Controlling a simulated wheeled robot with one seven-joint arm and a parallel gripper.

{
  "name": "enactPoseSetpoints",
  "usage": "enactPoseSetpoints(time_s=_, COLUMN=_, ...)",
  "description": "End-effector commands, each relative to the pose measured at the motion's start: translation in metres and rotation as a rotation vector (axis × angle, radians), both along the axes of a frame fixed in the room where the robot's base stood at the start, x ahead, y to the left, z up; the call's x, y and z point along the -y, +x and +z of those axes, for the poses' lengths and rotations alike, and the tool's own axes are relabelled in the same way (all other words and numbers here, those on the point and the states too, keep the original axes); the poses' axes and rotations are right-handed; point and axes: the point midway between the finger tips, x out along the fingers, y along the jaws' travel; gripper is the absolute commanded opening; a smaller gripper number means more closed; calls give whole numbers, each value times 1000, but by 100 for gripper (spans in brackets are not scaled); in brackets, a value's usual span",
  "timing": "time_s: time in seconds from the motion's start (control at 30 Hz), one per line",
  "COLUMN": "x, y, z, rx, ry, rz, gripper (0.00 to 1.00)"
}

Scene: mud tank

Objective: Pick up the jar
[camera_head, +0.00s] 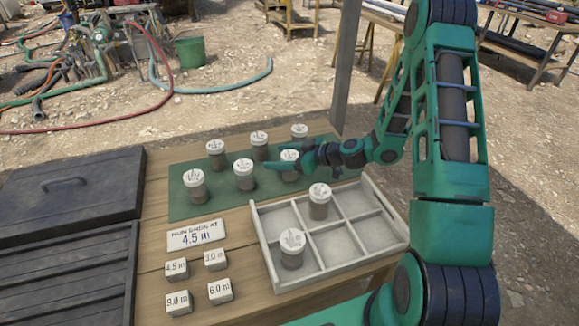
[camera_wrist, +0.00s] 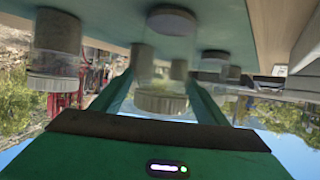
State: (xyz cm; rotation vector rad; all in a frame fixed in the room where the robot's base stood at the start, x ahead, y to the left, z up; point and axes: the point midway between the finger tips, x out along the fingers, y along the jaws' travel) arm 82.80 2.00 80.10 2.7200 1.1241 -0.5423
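Several jars with white marked lids and grey-brown contents stand upright on a green mat (camera_head: 215,204). My gripper (camera_head: 283,164) is low at the front-right jar (camera_head: 290,177), with a finger crossing in front of it. In the wrist view, which looks upside down, a jar (camera_wrist: 160,101) shows between the two green fingers of my gripper (camera_wrist: 160,88). The fingers are apart, with some space visible beside the jar. Other mat jars include the front-left jar (camera_head: 195,190), the front-middle jar (camera_head: 244,180) and the back-right jar (camera_head: 299,133).
A dark lidded case (camera_head: 70,188) is further left.

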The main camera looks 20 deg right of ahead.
Motion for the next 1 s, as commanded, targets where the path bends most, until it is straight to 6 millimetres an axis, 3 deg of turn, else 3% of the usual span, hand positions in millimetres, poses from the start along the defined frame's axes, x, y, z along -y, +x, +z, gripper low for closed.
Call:
enactPoseSetpoints(time_s=0.03, x=0, y=0, z=0, rx=0, ry=0, rz=0, gripper=56)
enactPoseSetpoints(time_s=0.2, x=0, y=0, z=0, rx=0, ry=0, rz=0, gripper=16)
enactPoseSetpoints(time_s=0.67, x=0, y=0, z=8, rx=2, ry=-1, rz=1, gripper=16)
enactPoseSetpoints(time_s=0.93, x=0, y=1, z=42, rx=7, ry=-2, rz=0, gripper=16)
enactPoseSetpoints(time_s=1.0, x=-14, y=-8, z=51, rx=2, ry=-1, rz=5, gripper=16)
